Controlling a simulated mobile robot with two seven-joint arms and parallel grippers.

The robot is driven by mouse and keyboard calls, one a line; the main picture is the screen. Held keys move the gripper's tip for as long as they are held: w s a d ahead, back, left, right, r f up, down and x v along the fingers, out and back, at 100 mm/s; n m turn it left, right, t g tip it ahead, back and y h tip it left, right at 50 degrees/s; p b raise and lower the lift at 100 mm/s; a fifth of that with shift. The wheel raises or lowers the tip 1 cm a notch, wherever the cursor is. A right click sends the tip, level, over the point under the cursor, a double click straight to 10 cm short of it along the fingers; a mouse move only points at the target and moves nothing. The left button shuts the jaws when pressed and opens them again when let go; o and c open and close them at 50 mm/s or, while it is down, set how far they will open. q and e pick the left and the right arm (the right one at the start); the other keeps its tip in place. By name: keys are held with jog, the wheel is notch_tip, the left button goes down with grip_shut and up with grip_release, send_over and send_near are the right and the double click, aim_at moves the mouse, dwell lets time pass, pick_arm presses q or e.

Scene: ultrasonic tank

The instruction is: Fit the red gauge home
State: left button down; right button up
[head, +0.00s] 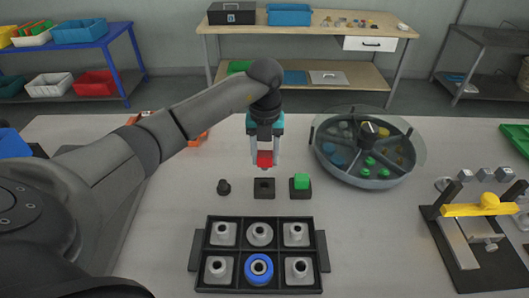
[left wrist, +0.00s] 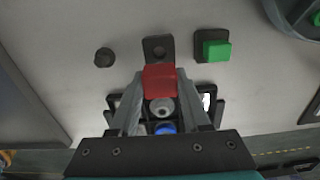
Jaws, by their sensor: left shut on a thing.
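The red gauge (head: 265,160) is a small red block held between the fingertips of my left gripper (head: 265,158), which is shut on it. It also shows in the left wrist view (left wrist: 160,83). In the head view the gauge hangs above and just behind a black square block with a hole (head: 264,188), apart from it. That holed block also shows in the left wrist view (left wrist: 158,49) and is empty. To its right, a green block (head: 301,181) sits on a similar black base (head: 300,193). My right gripper is not in view.
A small black knob-like piece (head: 224,187) stands left of the holed block. A black tray (head: 259,222) with several grey fittings and a blue ring lies in front. A round divided container (head: 365,175) stands right, and a yellow-topped fixture (head: 480,210) farther right.

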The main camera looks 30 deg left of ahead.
pick_arm(q)
jog(key=shift+a+f, duration=0.1)
jog(key=shift+f, duration=0.1)
jog(key=b, duration=0.6)
send_over(263, 179)
jog(key=s+d, duration=0.2)
jog(key=f, duration=0.6)
jog(key=shift+w+a, duration=0.2)
jog(key=shift+a, duration=0.05)
jog(key=shift+f+b, duration=0.35)
jog(key=shift+f, duration=0.6)
jog(key=shift+f+p, duration=0.25)
jog(key=shift+p, duration=0.1)
dwell(2.9)
jog(key=shift+c, duration=2.1)
grip_release()
jog(key=shift+o, duration=0.7)
jog(key=shift+s+f, duration=0.1)
jog(key=shift+a, duration=0.1)
jog(key=r, duration=0.8)
jog(key=r+p, duration=0.1)
jog(key=r, duration=0.6)
jog(key=shift+d+r, duration=0.2)
jog(key=shift+r, duration=0.15)
